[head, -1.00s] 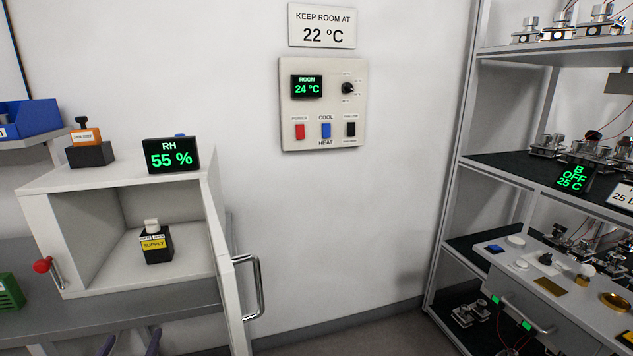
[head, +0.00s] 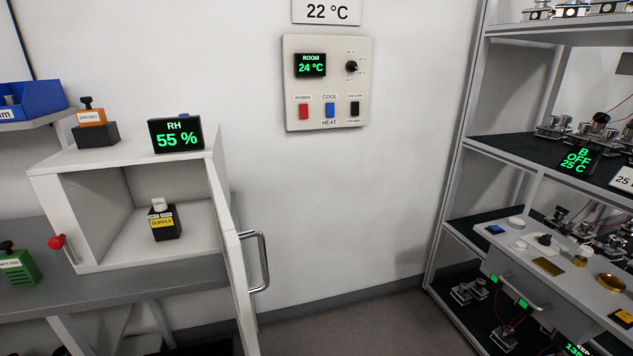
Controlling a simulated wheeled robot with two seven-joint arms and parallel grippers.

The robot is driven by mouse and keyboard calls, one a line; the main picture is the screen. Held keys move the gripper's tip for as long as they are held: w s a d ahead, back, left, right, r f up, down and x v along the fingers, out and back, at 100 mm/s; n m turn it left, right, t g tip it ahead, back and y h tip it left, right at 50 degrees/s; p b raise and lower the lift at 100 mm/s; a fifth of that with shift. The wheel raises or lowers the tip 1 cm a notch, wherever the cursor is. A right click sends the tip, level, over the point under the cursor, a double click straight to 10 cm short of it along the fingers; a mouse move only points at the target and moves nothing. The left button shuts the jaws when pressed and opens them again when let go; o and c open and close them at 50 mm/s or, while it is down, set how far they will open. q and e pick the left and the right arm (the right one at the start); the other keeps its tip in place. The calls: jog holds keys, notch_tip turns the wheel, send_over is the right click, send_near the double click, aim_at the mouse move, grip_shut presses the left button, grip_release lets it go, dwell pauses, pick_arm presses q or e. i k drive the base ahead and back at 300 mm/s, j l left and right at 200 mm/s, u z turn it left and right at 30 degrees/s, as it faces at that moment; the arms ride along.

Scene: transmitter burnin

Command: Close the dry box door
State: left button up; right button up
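The dry box (head: 100,267) is a white cabinet standing on a grey bench at the left of the head view. Its door (head: 238,285) is open, swung out toward me on the right side of the box, seen nearly edge-on. The door has a metal bar handle (head: 260,262) on its right face. A red-knobbed lever (head: 58,242) sits at the box's left front edge. Inside the box stands a black block with a yellow SUPPLY label (head: 164,223). A display reading RH 55 % (head: 175,136) stands on top. Neither gripper shows.
An orange-and-black device (head: 93,123) sits on the box top. A green device (head: 18,266) is on the bench (head: 160,276) at left. A wall panel (head: 328,83) reads 24 °C. A shelf rack (head: 440,235) with equipment stands right. The floor (head: 340,325) between is clear.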

aim_at(229, 239)
jog(key=i+l+u, duration=0.1)
jog(key=u, duration=1.4)
jog(key=i+l, duration=0.15)
jog(key=l, duration=0.25)
jog(key=i+l+u, duration=0.1)
jog(key=l, duration=0.3)
jog(key=i+l, duration=0.1)
jog(key=l, duration=0.3)
